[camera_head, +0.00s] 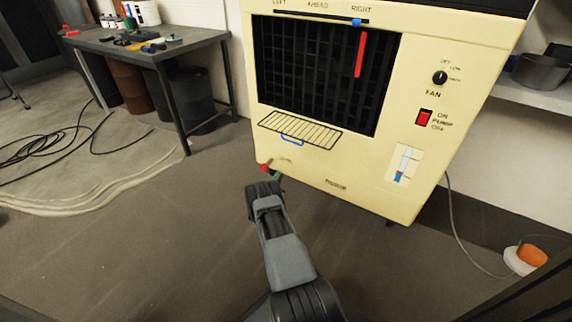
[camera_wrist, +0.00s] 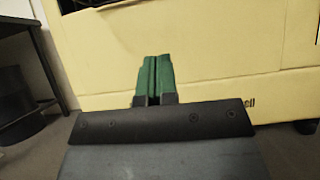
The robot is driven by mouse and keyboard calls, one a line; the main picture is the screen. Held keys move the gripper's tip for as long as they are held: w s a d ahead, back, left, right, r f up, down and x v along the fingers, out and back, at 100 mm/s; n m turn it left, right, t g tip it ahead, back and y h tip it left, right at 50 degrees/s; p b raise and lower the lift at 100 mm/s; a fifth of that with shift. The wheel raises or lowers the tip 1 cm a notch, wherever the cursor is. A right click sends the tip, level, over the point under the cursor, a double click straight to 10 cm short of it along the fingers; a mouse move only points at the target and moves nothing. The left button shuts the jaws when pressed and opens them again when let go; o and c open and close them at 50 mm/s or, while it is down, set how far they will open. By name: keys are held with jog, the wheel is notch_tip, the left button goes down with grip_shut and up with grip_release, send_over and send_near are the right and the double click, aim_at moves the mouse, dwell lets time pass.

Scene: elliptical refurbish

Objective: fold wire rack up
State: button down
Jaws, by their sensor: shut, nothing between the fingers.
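The wire rack (camera_head: 302,130) is a pale slatted panel with a dark frame on the front of the cream cooler cabinet (camera_head: 340,185). It sits at the lower edge of the dark grille and juts outward. A blue handle (camera_head: 292,140) is at its front edge. My gripper (camera_head: 278,176) is below the rack, in front of the cabinet's lower left part. Its green fingers (camera_wrist: 155,77) are pressed together and empty, pointing at the cream panel in the wrist view. The wrist view does not show the rack.
A small red piece (camera_head: 264,167) shows near the cabinet's lower left corner. A workbench (camera_head: 150,48) with tools stands at the back left, with drums under it. Black cables (camera_head: 50,140) lie on the left floor. A grey cord and orange-white object (camera_head: 530,255) are at right.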

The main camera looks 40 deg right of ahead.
jog(key=a+r+b+x, duration=0.1)
jog(key=b+x, duration=0.2)
jog(key=x, duration=0.9)
jog(key=shift+r+b, duration=0.3)
jog(key=shift+r, duration=0.2)
